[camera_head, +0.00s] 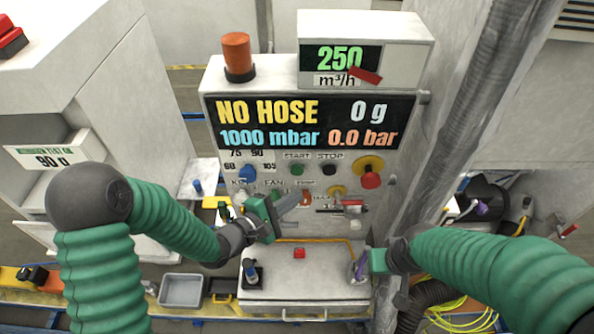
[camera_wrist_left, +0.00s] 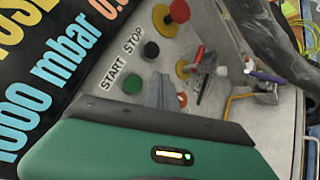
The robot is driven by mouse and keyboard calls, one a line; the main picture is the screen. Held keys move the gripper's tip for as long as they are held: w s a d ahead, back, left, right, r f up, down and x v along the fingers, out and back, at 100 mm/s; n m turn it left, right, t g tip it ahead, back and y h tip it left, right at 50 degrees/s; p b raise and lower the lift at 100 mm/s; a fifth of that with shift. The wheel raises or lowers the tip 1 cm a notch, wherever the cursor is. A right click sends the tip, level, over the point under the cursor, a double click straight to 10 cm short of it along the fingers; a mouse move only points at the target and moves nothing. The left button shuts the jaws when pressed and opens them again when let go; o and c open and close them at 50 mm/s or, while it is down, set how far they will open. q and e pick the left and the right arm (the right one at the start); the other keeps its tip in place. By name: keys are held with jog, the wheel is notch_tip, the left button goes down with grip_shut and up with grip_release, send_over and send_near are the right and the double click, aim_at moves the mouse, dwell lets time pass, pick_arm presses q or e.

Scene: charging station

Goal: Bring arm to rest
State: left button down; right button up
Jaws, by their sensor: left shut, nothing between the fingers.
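My left arm comes in from the left with a green sleeve. My left gripper (camera_head: 287,203) is in front of the charging station's control panel, its fingers closed and empty, below the start button (camera_head: 297,170) and stop button (camera_head: 329,169). In the left wrist view the green start button (camera_wrist_left: 132,84) and black stop button (camera_wrist_left: 151,50) show beyond my green gripper body. My right gripper (camera_head: 362,265) is at the lower right, by the right end of the station's shelf. It is small and partly hidden, so its jaw state is unclear.
The station's display (camera_head: 310,122) reads NO HOSE. A red mushroom button (camera_head: 370,180) sits right of the buttons. A small red button (camera_head: 299,253) is on the lower shelf (camera_head: 290,285). A grey tray (camera_head: 181,290) stands lower left. A grey column (camera_head: 480,110) stands at the right.

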pick_arm(q)
jog(key=s+a+f+m+g+y+b, duration=0.2)
jog(key=a+f+m+y+b, duration=0.25)
jog(key=a+f, duration=0.2)
jog(key=s+a+f+m+g+y+b, duration=0.1)
jog(key=s+a+f+m+y+b, duration=0.3)
jog(key=a, duration=0.3)
jog(key=s+a+f+m+g+y+b, duration=0.1)
jog(key=s+a+f+m+g+b, duration=0.1)
jog(key=s, duration=0.4)
jog(key=s+a+f+m+g+y+b, duration=0.1)
jog(key=s+a+f+m+g+b, duration=0.1)
jog(key=s+m, duration=0.3)
jog(key=shift+s+a+f+g, duration=0.15)
jog(key=shift+s+a+g, duration=0.3)
jog(key=shift+a+g, duration=0.2)
